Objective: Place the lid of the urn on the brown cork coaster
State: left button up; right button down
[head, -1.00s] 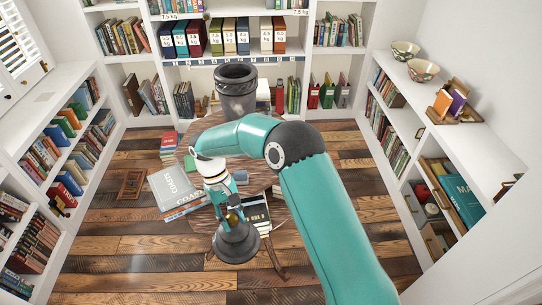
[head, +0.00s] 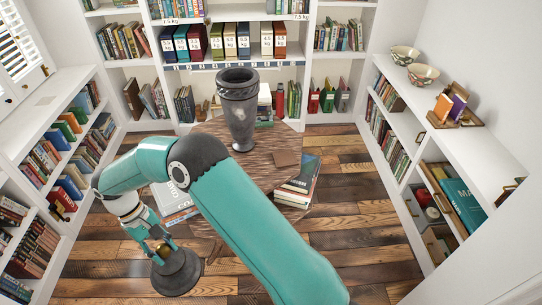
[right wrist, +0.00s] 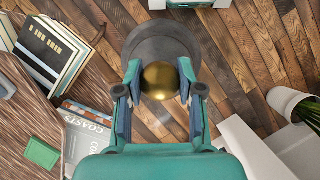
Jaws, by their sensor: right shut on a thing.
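The urn's lid (head: 178,275) is a dark grey disc with a gold knob, at the lower left of the head view. My right gripper (head: 160,246) is shut on that knob and holds the lid out beyond the table's edge, over the floor side. The right wrist view shows the gold knob (right wrist: 160,82) between both fingers, with the grey lid (right wrist: 160,40) behind it. The dark urn (head: 238,110) stands upright and open on the wooden table. A flat brown square, which looks like the cork coaster (head: 287,158), lies on the table right of the urn. My left gripper is not seen.
The wooden table (head: 258,172) is partly hidden by my right arm. Books (head: 297,185) lie stacked at its right, and a "Coasts" book (right wrist: 88,130) lies at its other side. A green block (right wrist: 40,153) is on the table. White bookshelves stand around the room.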

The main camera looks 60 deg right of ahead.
aim_at(286, 158)
jog(key=z, duration=0.15)
jog(key=k, duration=1)
jog(key=z, duration=0.75)
jog(key=i, duration=1)
jog(key=u, duration=0.05)
